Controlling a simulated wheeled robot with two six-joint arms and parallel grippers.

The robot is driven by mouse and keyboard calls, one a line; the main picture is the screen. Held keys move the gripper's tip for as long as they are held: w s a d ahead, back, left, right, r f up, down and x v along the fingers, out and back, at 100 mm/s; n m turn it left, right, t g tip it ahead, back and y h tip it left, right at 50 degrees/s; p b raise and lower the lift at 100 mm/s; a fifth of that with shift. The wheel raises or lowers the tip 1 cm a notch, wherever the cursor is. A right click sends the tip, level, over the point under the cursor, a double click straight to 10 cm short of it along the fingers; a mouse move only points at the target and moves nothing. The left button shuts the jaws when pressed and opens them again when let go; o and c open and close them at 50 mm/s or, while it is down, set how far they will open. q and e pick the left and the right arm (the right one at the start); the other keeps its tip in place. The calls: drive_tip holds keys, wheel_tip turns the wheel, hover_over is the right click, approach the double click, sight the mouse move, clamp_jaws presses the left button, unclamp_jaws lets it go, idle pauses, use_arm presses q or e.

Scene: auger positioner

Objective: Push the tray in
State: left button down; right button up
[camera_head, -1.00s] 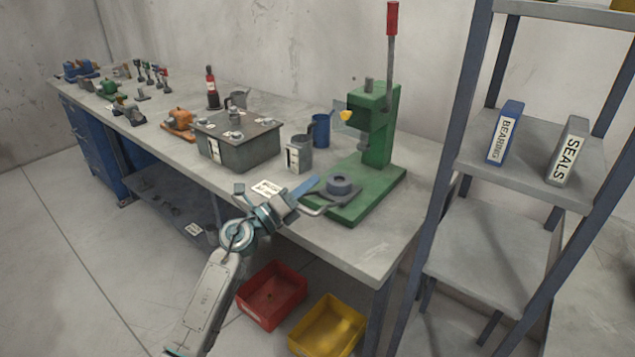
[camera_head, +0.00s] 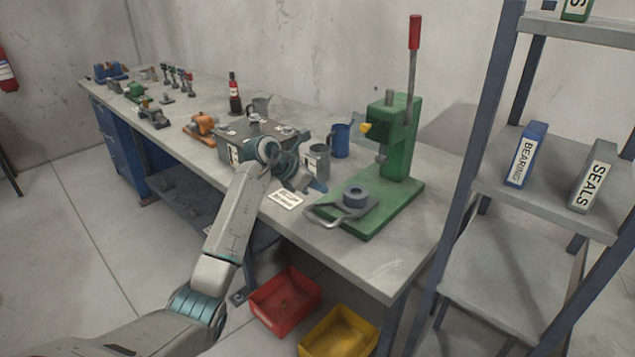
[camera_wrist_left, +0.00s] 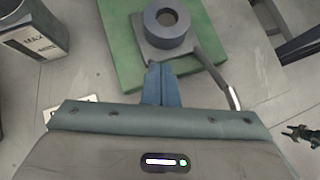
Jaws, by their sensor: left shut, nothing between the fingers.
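The tray (camera_head: 376,202) is a dark grey plate on the green base of the press (camera_head: 395,150), carrying a grey ring (camera_head: 356,196). Its bent metal handle (camera_head: 322,214) sticks out toward the table's front edge. My left gripper (camera_head: 319,187) is shut and empty, just left of the tray. In the left wrist view its blue fingertips (camera_wrist_left: 160,69) lie over the near edge of the tray plate (camera_wrist_left: 153,54), beside the handle (camera_wrist_left: 219,76). I cannot tell whether they touch it. My right gripper is not in view.
A grey labelled cup (camera_head: 317,160), a blue mug (camera_head: 340,142) and a grey metal box (camera_head: 235,140) stand left of the press. A label card (camera_head: 286,200) lies near the table edge. Red (camera_head: 285,302) and yellow (camera_head: 340,332) bins are below. A shelf rack (camera_head: 545,200) stands right.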

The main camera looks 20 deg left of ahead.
sight(344, 200)
use_arm(q)
drive_tip(key=p+x, duration=0.1)
drive_tip(key=x, duration=0.4)
drive_tip(key=shift+w+d+f, duration=0.1)
drive_tip(key=shift+w+d, duration=0.05)
drive_tip(key=shift+d, duration=0.1)
drive_tip(key=shift+w+d+f, duration=0.25)
drive_tip(key=shift+w+f, duration=0.05)
drive_tip(key=shift+f, duration=0.1)
